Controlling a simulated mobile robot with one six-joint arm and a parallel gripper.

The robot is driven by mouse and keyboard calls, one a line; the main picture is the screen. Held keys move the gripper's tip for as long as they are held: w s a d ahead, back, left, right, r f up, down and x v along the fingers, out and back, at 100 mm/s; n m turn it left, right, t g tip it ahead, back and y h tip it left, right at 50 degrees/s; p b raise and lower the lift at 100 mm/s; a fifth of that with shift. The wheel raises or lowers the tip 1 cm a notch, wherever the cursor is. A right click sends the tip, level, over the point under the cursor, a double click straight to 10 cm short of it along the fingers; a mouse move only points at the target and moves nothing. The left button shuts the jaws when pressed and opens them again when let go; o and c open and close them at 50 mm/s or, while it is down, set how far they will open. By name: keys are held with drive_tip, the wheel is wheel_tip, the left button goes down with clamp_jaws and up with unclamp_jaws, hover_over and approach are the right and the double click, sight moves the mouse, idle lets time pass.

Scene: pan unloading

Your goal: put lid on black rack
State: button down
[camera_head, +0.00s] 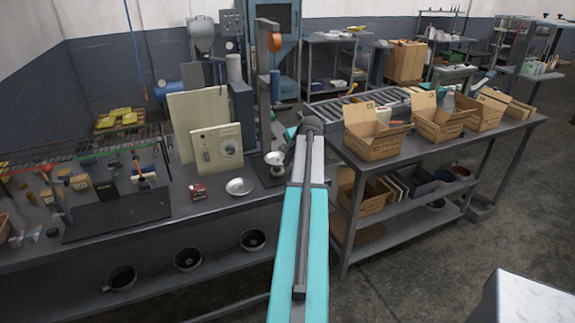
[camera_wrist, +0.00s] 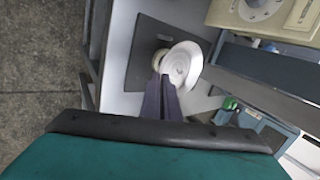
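A shiny silver round lid (camera_wrist: 183,65) is at the fingertips of my gripper (camera_wrist: 164,84) in the wrist view. The two dark fingers are close together and meet the lid's near edge, so the gripper looks shut on it. The lid is tilted and appears above a dark square plate (camera_wrist: 145,40). In the head view the lid (camera_head: 275,158) shows just left of my arm's far end; the fingers are hidden there. I cannot surely pick out the black rack; a dark wire rack (camera_head: 75,152) runs along the bench's far left.
Another silver dish (camera_head: 240,187) and a small red object (camera_head: 197,191) lie on the bench. A beige panel with a dial (camera_head: 217,148) stands behind them. A black mat (camera_head: 118,214) lies left. Several dark pans (camera_head: 187,259) sit on the shelf below. Cardboard boxes (camera_head: 375,139) fill the right table.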

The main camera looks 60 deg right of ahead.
drive_tip(key=shift+d, duration=0.1)
drive_tip(key=shift+w+d+p, duration=0.4)
drive_tip(key=shift+w+d, duration=0.1)
drive_tip(key=shift+d, duration=0.25)
drive_tip(key=shift+a+f+p, duration=0.1)
drive_tip(key=shift+f+p, duration=0.8)
drive_tip(key=shift+f, duration=0.75)
drive_tip(key=c, duration=2)
unclamp_jaws()
drive_tip(key=shift+f, duration=0.2)
drive_tip(key=shift+b+v, duration=2.55)
drive_tip(key=shift+v, duration=4.4)
drive_tip(key=shift+o, duration=0.3)
